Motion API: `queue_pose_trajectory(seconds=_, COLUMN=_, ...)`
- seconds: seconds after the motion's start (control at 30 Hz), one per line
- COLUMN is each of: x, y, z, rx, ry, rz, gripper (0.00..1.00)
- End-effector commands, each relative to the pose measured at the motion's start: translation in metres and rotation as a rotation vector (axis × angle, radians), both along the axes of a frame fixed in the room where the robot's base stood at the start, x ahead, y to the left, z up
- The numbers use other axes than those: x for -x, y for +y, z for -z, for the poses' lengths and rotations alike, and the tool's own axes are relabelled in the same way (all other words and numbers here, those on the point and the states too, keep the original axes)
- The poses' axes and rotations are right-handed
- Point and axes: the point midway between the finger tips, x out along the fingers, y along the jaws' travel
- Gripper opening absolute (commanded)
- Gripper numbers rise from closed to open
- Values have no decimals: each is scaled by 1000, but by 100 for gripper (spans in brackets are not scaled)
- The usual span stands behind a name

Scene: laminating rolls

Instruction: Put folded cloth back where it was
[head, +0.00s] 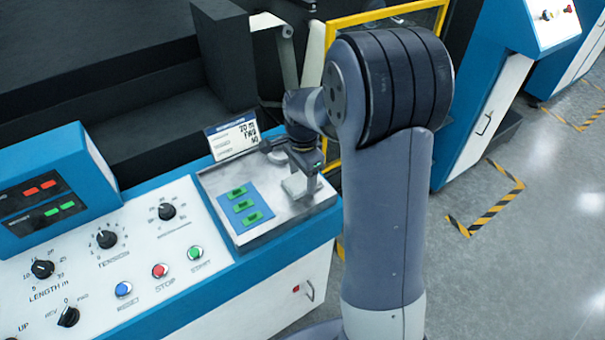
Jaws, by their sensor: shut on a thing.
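My gripper (304,172) points down over the right part of the metal tray (284,222) at the end of the console. It is shut on a small light grey piece that looks like the folded cloth (297,188). The cloth is at or just above the tray surface; I cannot tell whether it touches. My gripper partly covers it, and the fingertips are too small to see clearly.
A sign card (233,137) stands at the tray's back edge, left of my gripper. The console panel (140,235) with knobs and buttons is to the left. Dark machine rolls and a yellow frame (385,13) rise behind. Bare tray surface lies in front of the cloth.

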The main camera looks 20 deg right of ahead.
Motion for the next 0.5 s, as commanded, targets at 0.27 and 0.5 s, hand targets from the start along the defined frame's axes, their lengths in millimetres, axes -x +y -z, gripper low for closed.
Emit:
queue_pose_trajectory(seconds=0.27, x=0, y=0, z=1, rx=0, ry=0, rz=0, gripper=72)
queue_pose_trajectory(seconds=0.5, x=0, y=0, z=1, rx=0, ry=0, rz=0, gripper=81)
